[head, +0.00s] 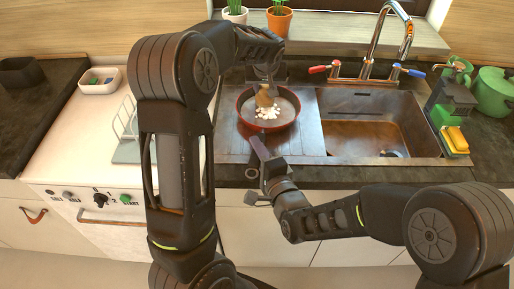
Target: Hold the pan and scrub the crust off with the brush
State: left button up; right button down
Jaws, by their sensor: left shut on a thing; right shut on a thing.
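The pan (290,122) has a red outside and a grey inside, and rests on the drainboard left of the sink basin. Pale crust bits (267,113) lie in the middle of the pan. My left gripper (266,82) is above the pan and shut on the brush (264,97). The tan brush points down at the crust; the gripper hides its top, and I cannot tell whether its tip touches. My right gripper (270,167) is at the counter's front edge, shut on the pan's dark handle (259,148), which points toward me.
The sink basin (375,125) with a chrome faucet (388,40) is to the right. A yellow sponge (456,138) and a green pot (494,93) stand at the far right. Potted plants (279,20) stand on the ledge behind. A white stove (75,150) is at left.

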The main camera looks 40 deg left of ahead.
aim_at(269, 100)
pick_arm(q)
jog(key=shift+s+d+r, duration=0.1)
jog(key=shift+s, duration=0.7)
jog(key=shift+s+d+r, duration=0.1)
jog(key=shift+s, duration=0.65)
jog(key=shift+s, duration=0.1)
jog(key=shift+s+d+f, duration=0.1)
jog(key=shift+s+d, duration=0.05)
jog(key=shift+s, duration=0.65)
jog(key=shift+s+d+f, duration=0.1)
jog(key=shift+s, duration=0.7)
jog(key=shift+w+d, duration=0.65)
jog(key=shift+w, duration=0.3)
jog(key=shift+w+d, duration=0.6)
jog(key=shift+w, duration=0.35)
jog(key=shift+w, duration=0.1)
jog(key=shift+w+d+f, duration=0.1)
jog(key=shift+w+d, duration=0.5)
jog(key=shift+w, duration=0.3)
jog(key=shift+w+d, duration=0.6)
jog(key=shift+w, duration=0.3)
